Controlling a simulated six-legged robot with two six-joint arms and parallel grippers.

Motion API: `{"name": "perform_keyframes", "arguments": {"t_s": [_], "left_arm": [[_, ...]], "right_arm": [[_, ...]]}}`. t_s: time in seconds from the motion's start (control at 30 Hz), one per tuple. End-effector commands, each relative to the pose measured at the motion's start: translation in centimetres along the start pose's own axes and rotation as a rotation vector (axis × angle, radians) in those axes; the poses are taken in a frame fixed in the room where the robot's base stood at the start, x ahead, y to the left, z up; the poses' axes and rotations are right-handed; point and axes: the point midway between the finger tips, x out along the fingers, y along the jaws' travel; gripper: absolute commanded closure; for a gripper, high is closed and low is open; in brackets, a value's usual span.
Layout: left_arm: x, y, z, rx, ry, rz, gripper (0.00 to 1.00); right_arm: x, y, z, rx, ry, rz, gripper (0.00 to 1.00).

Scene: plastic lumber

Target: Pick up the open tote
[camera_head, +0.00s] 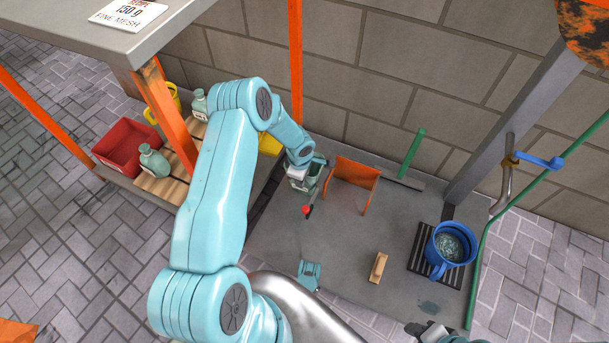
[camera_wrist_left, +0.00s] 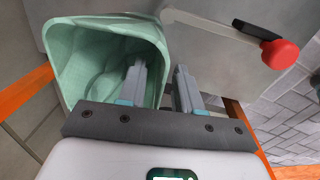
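The open tote is a pale green, hollow container (camera_wrist_left: 88,45) with its mouth towards the camera in the left wrist view. In the head view, only a small green part of it (camera_head: 316,172) shows beside my left gripper (camera_head: 302,182), at the far end of the bench. In the wrist view my left gripper (camera_wrist_left: 160,72) is open, with one finger inside the mouth and the other outside, so the tote's right wall lies between them. I cannot tell whether either finger touches it. Part of my right arm's end (camera_head: 438,334) shows at the bottom edge; its fingers are not clear.
A lever with a red knob (camera_head: 306,210) is close to my left gripper, beside an orange panel (camera_head: 352,184). A blue pail (camera_head: 450,246) stands on a dark grate at right. A wooden block (camera_head: 378,267) and a teal device (camera_head: 309,273) lie in front. A red bin (camera_head: 122,146) is left.

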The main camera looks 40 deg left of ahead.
Motion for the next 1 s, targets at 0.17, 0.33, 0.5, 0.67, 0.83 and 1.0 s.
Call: {"name": "perform_keyframes", "arguments": {"t_s": [0.17,0.33,0.5,0.67,0.83,1.0], "left_arm": [[0.1,0.0,0.0,0.000,0.000,0.000,0.66],[0.2,0.0,0.0,0.001,0.000,0.000,0.66],[0.3,0.0,0.0,0.001,0.000,0.000,0.66],[0.4,0.0,0.0,0.001,0.000,0.000,0.66],[0.5,0.0,0.0,0.001,0.000,0.000,0.66],[0.5,-0.1,0.0,0.001,0.000,0.000,0.66]], "right_arm": [[0.3,0.1,0.0,0.000,0.000,0.000,0.57],[0.5,0.2,0.0,0.000,0.000,0.000,0.57],[0.8,0.3,0.0,0.000,-0.001,0.000,0.57],[1.0,0.3,0.0,0.000,-0.001,0.000,0.57],[1.2,0.4,0.1,0.000,-0.001,0.000,0.57],[1.2,0.4,0.0,0.000,-0.001,0.000,0.57]]}}
